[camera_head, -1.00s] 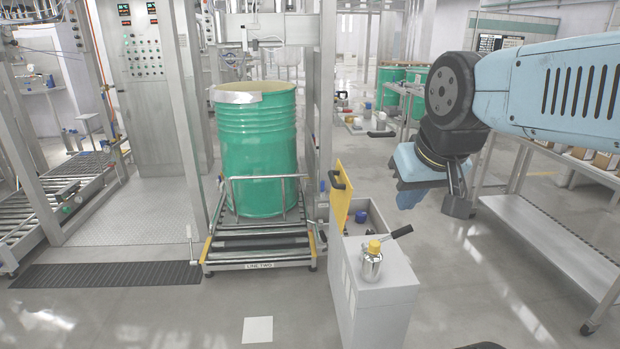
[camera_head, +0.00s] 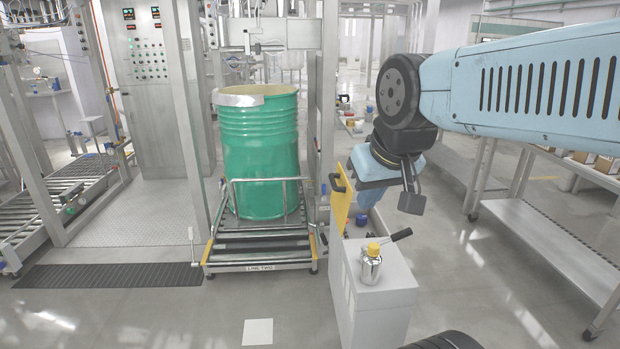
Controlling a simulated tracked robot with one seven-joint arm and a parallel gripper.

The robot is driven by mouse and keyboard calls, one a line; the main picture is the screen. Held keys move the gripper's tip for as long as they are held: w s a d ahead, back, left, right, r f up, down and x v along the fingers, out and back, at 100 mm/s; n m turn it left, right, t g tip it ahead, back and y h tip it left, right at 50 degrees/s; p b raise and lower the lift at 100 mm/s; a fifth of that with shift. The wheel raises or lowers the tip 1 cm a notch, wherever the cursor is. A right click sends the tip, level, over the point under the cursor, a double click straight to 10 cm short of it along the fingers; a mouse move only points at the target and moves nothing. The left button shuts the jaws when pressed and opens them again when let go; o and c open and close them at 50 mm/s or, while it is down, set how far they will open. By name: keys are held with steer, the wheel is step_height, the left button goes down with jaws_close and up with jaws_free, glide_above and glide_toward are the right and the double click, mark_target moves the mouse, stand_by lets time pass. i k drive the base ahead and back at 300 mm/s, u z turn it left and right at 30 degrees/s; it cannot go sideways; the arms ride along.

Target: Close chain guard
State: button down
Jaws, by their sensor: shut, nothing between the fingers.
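The chain guard looks to be the yellow panel (camera_head: 341,205) with a black handle near its top. It stands upright, raised, at the left edge of the grey cabinet (camera_head: 385,292). The open well behind it is now partly covered by my arm. My gripper (camera_head: 368,192), at the end of the light blue arm, is just right of the panel in the picture. Its fingers are small and hard to make out, and it is shut and empty. Whether it touches the panel cannot be told.
A metal flask with a yellow cap (camera_head: 372,262) and a black lever (camera_head: 401,234) are on the cabinet's top. A green drum (camera_head: 258,155) stands on the roller conveyor (camera_head: 262,255) to the left. A steel bench (camera_head: 560,240) is at right. Floor in front is mostly clear.

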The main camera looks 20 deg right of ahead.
mark_target(334, 196)
steer(key=u, duration=0.05)
steer(key=i, duration=0.85)
steer(key=z, duration=0.45)
